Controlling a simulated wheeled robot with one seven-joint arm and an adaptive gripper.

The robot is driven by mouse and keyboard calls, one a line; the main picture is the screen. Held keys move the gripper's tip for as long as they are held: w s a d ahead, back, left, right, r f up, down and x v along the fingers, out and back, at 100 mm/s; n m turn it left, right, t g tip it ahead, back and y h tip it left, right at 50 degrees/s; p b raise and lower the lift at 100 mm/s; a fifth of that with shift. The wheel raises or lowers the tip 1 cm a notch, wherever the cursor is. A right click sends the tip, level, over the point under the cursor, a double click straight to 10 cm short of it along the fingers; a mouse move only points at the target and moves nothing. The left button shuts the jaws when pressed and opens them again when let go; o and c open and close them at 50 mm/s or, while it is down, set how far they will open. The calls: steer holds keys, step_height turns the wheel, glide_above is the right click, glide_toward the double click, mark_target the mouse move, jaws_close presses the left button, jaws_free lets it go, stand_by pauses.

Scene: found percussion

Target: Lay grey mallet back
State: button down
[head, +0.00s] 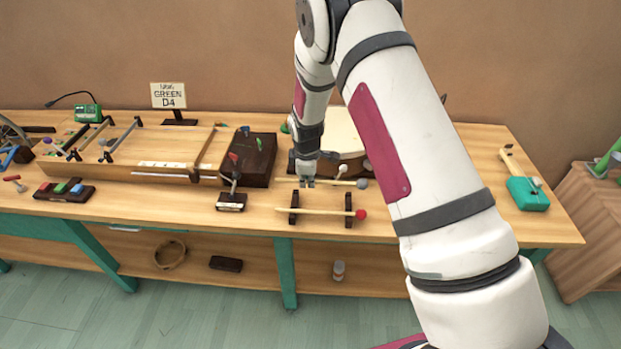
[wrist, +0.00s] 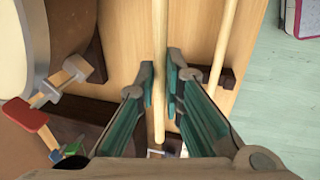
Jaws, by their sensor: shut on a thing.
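The grey mallet has a pale wooden stick and a grey head (head: 362,183), which points right in the head view. My gripper (head: 307,182) is shut on its stick, left of the head. In the wrist view the stick (wrist: 160,40) runs between my two fingertips (wrist: 161,75); its head is out of that view. I cannot tell whether the mallet touches the table. In front of it, a red-headed mallet (head: 360,214) lies across two dark wooden rests (head: 348,211). Its stick (wrist: 224,50) also shows in the wrist view, beside the grey mallet's stick.
A drum (head: 340,135) stands behind my gripper, partly hidden by my arm. A dark box (head: 257,165) and a small dark stand (head: 231,202) with a lever are to the left. A green-bodied object (head: 527,193) lies at the right. The front table edge is close to the red mallet.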

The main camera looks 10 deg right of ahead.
steer(key=shift+d, duration=0.1)
steer(key=shift+f+b, duration=1.2)
steer(key=shift+f, duration=1.95)
steer(key=shift+f, duration=0.3)
steer(key=c, duration=1.6)
jaws_free()
steer(key=shift+c, duration=0.2)
steer(key=v, duration=1.2)
